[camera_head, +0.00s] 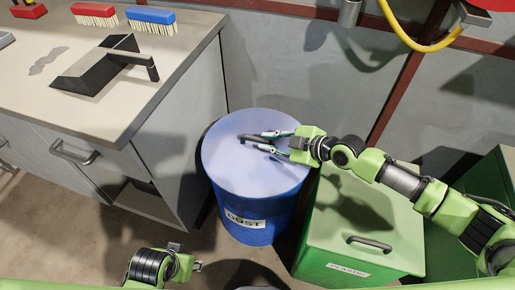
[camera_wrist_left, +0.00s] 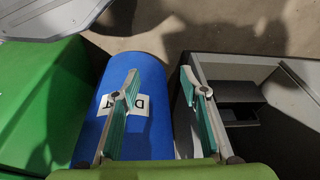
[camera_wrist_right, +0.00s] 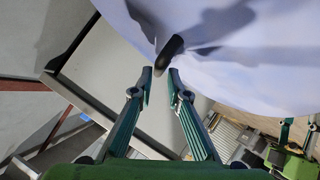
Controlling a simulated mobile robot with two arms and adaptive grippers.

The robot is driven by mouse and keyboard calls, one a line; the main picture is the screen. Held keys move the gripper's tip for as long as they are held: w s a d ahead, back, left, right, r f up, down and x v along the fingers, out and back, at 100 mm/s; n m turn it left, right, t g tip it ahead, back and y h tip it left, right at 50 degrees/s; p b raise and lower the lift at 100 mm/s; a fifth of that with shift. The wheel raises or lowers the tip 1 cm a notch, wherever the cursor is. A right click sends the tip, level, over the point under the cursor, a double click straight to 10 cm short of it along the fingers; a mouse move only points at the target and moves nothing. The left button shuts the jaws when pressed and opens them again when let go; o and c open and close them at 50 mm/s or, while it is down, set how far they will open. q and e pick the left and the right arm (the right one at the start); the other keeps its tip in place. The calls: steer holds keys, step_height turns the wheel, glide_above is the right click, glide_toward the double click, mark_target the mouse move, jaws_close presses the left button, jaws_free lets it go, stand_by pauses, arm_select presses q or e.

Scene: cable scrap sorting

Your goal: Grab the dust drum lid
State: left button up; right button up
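The dust drum (camera_head: 250,205) is a blue barrel with a "DUST" label, standing between the workbench and the green bin. Its pale blue lid (camera_head: 240,170) lies on top and has a dark handle (camera_head: 250,138). My right gripper (camera_head: 266,141) is above the lid at the handle, with its fingers open. In the right wrist view the handle (camera_wrist_right: 171,52) lies just ahead of the open fingertips (camera_wrist_right: 160,72); contact cannot be told. My left gripper (camera_head: 188,258) is low, in front of the drum. The left wrist view shows its fingers (camera_wrist_left: 159,74) open and empty, with the drum beyond.
A green "PLASTIC" bin (camera_head: 325,222) with a lid handle stands right of the drum. The workbench (camera_head: 120,110) on the left carries a black dustpan (camera_head: 105,68) and red and blue brushes (camera_head: 151,16). A yellow hose (camera_head: 420,45) hangs at the back wall.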

mark_target(261, 140)
steer(key=x, duration=0.4)
steer(key=shift+r+b, duration=0.15)
steer(key=shift+b, duration=0.15)
steer(key=shift+w+a+f, duration=0.3)
steer(key=shift+w+a, duration=0.05)
steer(key=shift+a, duration=0.05)
jaws_close()
arm_select(q)
steer(key=v, duration=0.2)
steer(key=shift+w+r, duration=0.15)
steer(key=shift+r, duration=0.2)
arm_select(e)
steer(key=shift+r, duration=0.1)
arm_select(q)
steer(key=shift+a, duration=0.1)
